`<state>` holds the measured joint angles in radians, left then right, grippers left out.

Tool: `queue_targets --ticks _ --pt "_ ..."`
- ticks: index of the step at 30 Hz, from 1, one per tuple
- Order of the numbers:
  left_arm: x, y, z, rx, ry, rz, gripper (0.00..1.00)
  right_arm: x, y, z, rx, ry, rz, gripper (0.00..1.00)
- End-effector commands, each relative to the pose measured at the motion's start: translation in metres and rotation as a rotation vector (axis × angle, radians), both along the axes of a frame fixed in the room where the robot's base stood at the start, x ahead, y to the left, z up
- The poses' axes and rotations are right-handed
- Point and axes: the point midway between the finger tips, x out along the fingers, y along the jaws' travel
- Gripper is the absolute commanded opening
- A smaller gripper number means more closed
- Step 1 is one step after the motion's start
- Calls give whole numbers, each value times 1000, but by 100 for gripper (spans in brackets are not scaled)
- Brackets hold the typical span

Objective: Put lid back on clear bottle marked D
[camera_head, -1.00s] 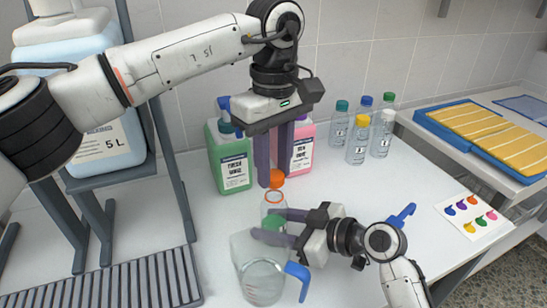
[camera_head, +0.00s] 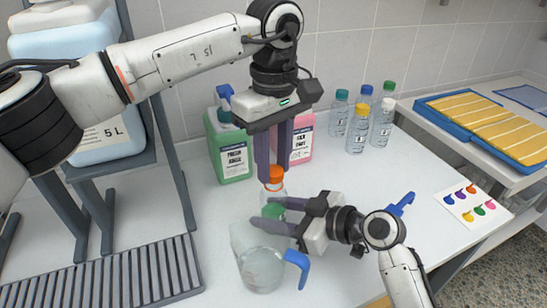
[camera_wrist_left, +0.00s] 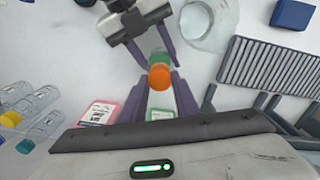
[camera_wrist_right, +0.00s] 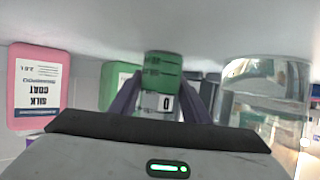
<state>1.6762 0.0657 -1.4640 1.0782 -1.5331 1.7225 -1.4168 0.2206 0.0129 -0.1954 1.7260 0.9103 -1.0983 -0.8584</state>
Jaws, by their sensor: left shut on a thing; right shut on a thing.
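The clear bottle marked D (camera_head: 272,198) stands upright on the worktop, with green at its lower part. Its D label (camera_wrist_right: 167,102) shows upside down in the right wrist view. My right gripper (camera_head: 282,219) is shut on the bottle from the right side. My left gripper (camera_head: 271,172) points down from above, shut on the orange lid (camera_head: 274,173). The lid is directly over the bottle's neck, at or very near the orange neck ring. I cannot tell whether it is seated. In the left wrist view the lid (camera_wrist_left: 160,77) overlaps the bottle's top.
A clear jug (camera_head: 262,270) with a blue handle stands close in front of the bottle. Green (camera_head: 230,150) and pink (camera_head: 302,140) containers stand behind. Several capped bottles (camera_head: 357,138) are at the back right. A slatted rack (camera_head: 110,285) lies at left.

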Motion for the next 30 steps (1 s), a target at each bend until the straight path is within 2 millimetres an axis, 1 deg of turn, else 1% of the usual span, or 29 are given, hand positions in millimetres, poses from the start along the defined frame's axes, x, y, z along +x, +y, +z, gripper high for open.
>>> queue_targets --ticks 11,28,29,30 --pt "0 0 0 -1 1 0 4 0 0 0 -1 1 0 3" --pt "0 0 -12 -1 2 -1 4 0 0 -1 0 2 1 3" --pt "0 0 -11 0 1 -1 4 0 0 0 0 2 1 0" --pt "0 0 -11 0 1 -5 4 0 0 -1 0 2 1 0"
